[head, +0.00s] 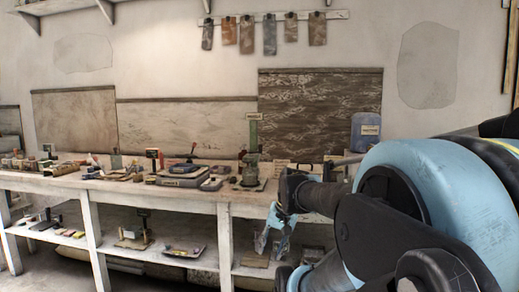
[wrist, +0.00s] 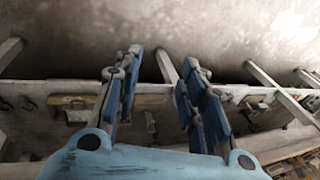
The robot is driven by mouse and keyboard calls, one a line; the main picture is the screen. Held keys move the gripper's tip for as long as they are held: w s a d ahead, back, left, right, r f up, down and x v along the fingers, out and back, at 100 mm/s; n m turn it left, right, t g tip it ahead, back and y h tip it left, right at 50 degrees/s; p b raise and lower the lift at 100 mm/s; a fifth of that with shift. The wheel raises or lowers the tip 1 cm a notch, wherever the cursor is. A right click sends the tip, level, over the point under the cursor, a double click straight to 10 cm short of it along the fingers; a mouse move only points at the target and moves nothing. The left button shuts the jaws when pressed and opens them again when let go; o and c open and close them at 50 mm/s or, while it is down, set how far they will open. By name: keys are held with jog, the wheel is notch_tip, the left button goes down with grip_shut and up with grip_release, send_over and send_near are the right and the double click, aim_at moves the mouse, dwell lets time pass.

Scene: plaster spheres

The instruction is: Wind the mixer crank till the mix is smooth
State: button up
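My gripper (head: 271,241) hangs in front of the workbench in the head view, pointing down, below the bench-top level. In the wrist view its blue-padded fingers (wrist: 161,62) are apart with nothing between them. A green upright device (head: 252,150) with a small label on top stands on the bench, behind and to the left of my gripper. It may be the mixer, but I cannot tell. No crank handle or mix can be made out clearly. My gripper touches nothing that I can see.
The long white workbench (head: 150,190) carries a grey-blue machine (head: 183,174), small tools and blocks. A blue container (head: 365,132) stands at the back right. The lower shelf (head: 150,247) holds trays and stands. Sample strips (head: 270,34) hang on the wall. Floor shows at lower left.

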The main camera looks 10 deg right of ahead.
jog(key=w+r+m+t+y, duration=0.25)
jog(key=w+r+m, duration=0.4)
jog(key=w, duration=0.45)
jog(key=w+r+m+t+y, duration=0.1)
jog(key=w+r+m+y, duration=0.35)
jog(key=w+r, duration=0.5)
jog(key=w+d+r+m+t+y, duration=0.2)
jog(key=w+d+r+m+t, duration=0.15)
jog(key=w+d+m, duration=0.4)
jog(key=w+d+r+m+t+y, duration=0.25)
jog(key=w+d+r+m, duration=0.2)
jog(key=w+d, duration=0.6)
jog(key=shift+h, duration=0.25)
jog(key=x, duration=1.3)
jog(key=r+x, duration=0.1)
jog(key=x, duration=0.5)
jog(key=shift+w+a, duration=0.15)
jog(key=shift+w, duration=0.05)
grip_shut()
